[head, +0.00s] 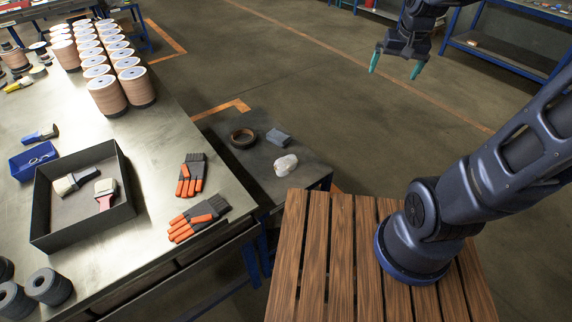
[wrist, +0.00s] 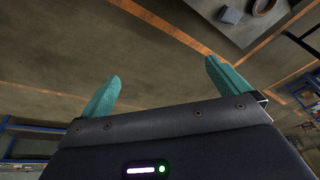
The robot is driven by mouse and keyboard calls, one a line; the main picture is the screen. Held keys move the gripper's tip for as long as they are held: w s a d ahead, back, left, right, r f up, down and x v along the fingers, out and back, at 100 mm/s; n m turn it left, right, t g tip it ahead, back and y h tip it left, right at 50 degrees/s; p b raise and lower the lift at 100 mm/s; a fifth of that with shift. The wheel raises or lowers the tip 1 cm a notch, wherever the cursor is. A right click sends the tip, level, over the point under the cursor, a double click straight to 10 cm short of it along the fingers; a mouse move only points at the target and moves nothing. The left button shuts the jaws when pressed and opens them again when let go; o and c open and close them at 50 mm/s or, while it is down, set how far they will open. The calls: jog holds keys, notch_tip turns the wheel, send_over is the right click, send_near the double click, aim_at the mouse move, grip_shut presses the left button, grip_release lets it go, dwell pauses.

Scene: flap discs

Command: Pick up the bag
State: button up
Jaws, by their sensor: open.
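A small white bag (head: 286,165), lumpy and pale, lies on the low dark side table (head: 262,180) in the head view, near its right edge. I cannot make out the bag in the wrist view. My gripper (head: 395,66) is open and empty, with teal fingers, high over the floor at the upper right of the head view, well away from the bag. The wrist view shows its two spread fingers (wrist: 160,80) with only floor between them.
A grey block (head: 278,137) and a dark ring (head: 243,138) share the side table with the bag. The large metal workbench (head: 150,215) stands left, with a black tray (head: 128,221) and gloves (head: 191,175). Open floor lies behind.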

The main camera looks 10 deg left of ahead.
jog(key=w+a+f+g, duration=0.1)
jog(key=w+a+f, duration=0.55)
jog(key=a, duration=0.25)
jog(key=g, duration=0.2)
send_over(285, 159)
notch_tip(285, 159, down, 30)
jog(key=shift+s+d+f+h, duration=0.1)
jog(key=shift+s+f+h, duration=0.1)
jog(key=shift+f, duration=0.2)
jog(key=shift+s+f+h, duration=0.1)
jog(key=shift+f+h, duration=0.1)
jog(key=shift+f, duration=0.2)
jog(key=shift+w+f, duration=0.15)
jog(key=shift+f, duration=2.4)
jog(key=shift+w+f, duration=0.1)
jog(key=shift+f, duration=2.4)
jog(key=shift+c, duration=0.2)
jog(key=c, duration=0.8)
jog(key=shift+r, duration=0.15)
jog(key=shift+c, duration=0.2)
